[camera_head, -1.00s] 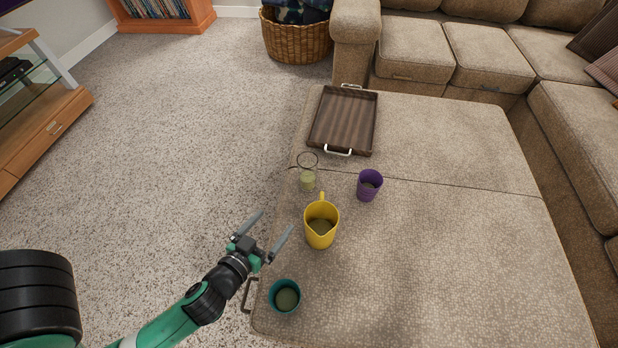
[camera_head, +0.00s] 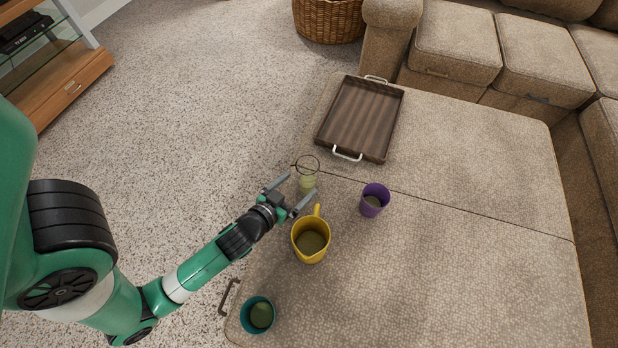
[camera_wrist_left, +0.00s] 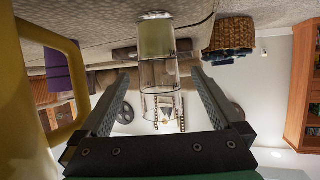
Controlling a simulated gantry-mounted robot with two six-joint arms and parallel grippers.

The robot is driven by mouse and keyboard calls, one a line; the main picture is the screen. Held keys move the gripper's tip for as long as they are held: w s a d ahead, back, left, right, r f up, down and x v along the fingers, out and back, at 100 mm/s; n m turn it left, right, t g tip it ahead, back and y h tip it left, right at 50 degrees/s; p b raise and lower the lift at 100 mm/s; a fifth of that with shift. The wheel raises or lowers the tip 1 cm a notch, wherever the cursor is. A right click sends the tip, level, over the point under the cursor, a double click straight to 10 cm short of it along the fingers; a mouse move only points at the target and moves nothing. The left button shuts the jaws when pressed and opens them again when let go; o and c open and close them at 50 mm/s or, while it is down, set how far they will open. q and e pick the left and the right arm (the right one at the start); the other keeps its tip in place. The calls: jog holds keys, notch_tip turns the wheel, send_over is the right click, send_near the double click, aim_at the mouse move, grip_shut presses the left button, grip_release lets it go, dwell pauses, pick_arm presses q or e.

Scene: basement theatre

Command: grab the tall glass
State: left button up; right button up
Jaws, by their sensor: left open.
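The tall glass (camera_head: 307,174) is clear, with a pale greenish lower part, and stands upright near the left edge of the ottoman. My left gripper (camera_head: 293,190) is open, close to the glass on its lower-left side in the head view. In the left wrist view the glass (camera_wrist_left: 158,62) shows upside down, in line with the gap between the open fingers (camera_wrist_left: 160,95). I cannot tell whether the fingertips reach past it. Nothing is held. My right gripper is not in view.
A yellow pitcher (camera_head: 311,241) stands just below the glass, its handle close to my gripper. A purple cup (camera_head: 374,200) is to the right, a teal cup (camera_head: 257,315) at the front. A wooden tray (camera_head: 386,141) lies behind. The right side of the ottoman (camera_head: 470,260) is clear.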

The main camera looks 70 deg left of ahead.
aim_at(302, 183)
pick_arm(q)
jog(key=shift+w+a+f, duration=0.15)
jog(key=shift+w+a, duration=0.05)
jog(key=shift+s, duration=0.1)
jog(key=b+x, duration=0.2)
jog(key=x, duration=0.3)
jog(key=shift+d+f+b, duration=0.1)
jog(key=shift+f+b, duration=0.1)
jog(key=shift+b, duration=0.15)
jog(key=shift+r, duration=0.1)
grip_shut()
